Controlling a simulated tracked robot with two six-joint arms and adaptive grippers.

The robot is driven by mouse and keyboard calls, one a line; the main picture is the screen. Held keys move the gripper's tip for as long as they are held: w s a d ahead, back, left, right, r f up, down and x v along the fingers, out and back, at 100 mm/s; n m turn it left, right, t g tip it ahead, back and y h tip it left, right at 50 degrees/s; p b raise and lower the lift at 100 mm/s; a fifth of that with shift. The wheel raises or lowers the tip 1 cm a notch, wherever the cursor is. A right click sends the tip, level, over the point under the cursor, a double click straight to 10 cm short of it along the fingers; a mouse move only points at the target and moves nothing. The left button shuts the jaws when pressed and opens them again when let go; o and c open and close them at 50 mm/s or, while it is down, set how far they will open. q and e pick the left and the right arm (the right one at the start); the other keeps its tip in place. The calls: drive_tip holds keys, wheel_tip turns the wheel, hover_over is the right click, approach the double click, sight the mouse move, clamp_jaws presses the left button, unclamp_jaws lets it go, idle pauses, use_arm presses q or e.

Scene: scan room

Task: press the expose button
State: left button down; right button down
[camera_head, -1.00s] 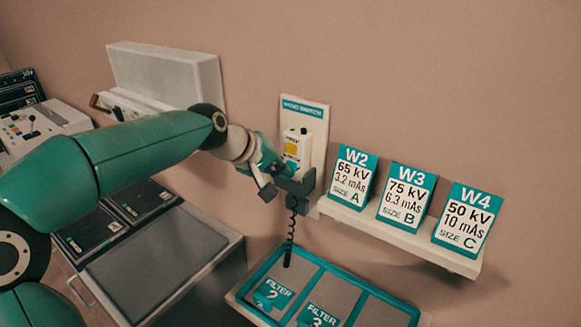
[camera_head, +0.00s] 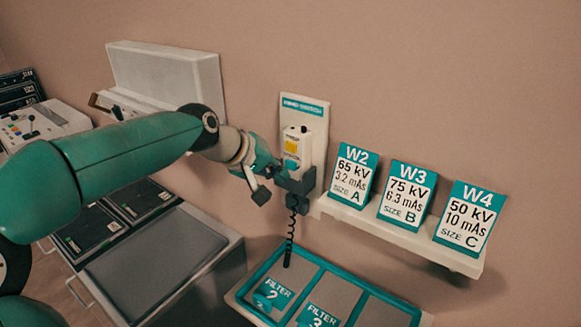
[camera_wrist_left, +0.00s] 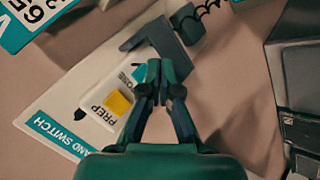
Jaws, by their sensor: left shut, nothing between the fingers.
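The hand switch (camera_head: 304,136) is a white handset on a pale wall plate. Its yellow PREP button (camera_head: 291,147) also shows in the left wrist view (camera_wrist_left: 119,102). Beside it there is a teal button (camera_wrist_left: 139,74) with a partly hidden label ending in "OSE". My left gripper (camera_head: 281,170) is at the lower part of the handset. In the left wrist view its fingers (camera_wrist_left: 160,70) are together and empty, with their tips just beside the teal button. I cannot tell whether they touch it. My right gripper is not in view.
A dark grey bracket (camera_head: 303,187) juts out below the handset, close to my fingers, with a coiled cord (camera_head: 291,232) hanging down. A shelf (camera_head: 410,239) with W2, W3 and W4 cards is at right. A filter tray (camera_head: 242,289) lies below.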

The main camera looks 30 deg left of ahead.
use_arm(q)
drive_tip(key=s+b, duration=0.2)
drive_tip(key=s, duration=0.3)
drive_tip(key=shift+a, duration=0.2)
idle(1.6)
